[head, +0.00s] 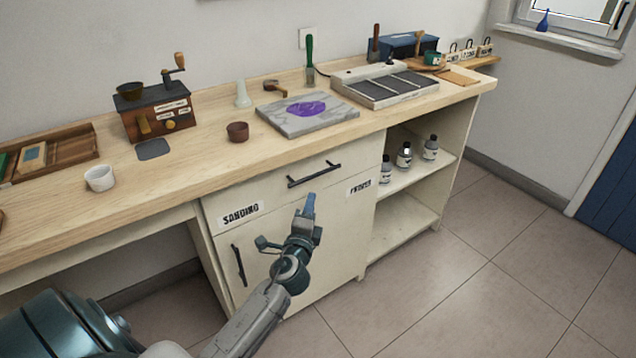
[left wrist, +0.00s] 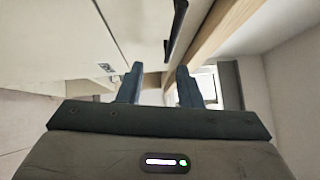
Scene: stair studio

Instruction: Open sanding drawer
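The pale cabinet under the workbench has a top drawer front (head: 275,190) that looks closed, with a dark bar handle (head: 314,175). A label reading SANDING (head: 241,213) is on its left and a second label (head: 360,187) on its right. My left gripper (head: 309,204) is in front of the cabinet, just below the bar handle and apart from it. In the left wrist view its two fingers (left wrist: 160,72) stand apart with nothing between them. A dark bar, likely the handle, shows above them (left wrist: 175,30). My right gripper is not in view.
A cabinet door with a dark vertical handle (head: 239,265) is below the drawer. Open shelves (head: 410,178) with several bottles are to the right. The benchtop carries a grinder (head: 157,112), a stone slab (head: 300,122) and cups. The floor (head: 480,290) in front is clear.

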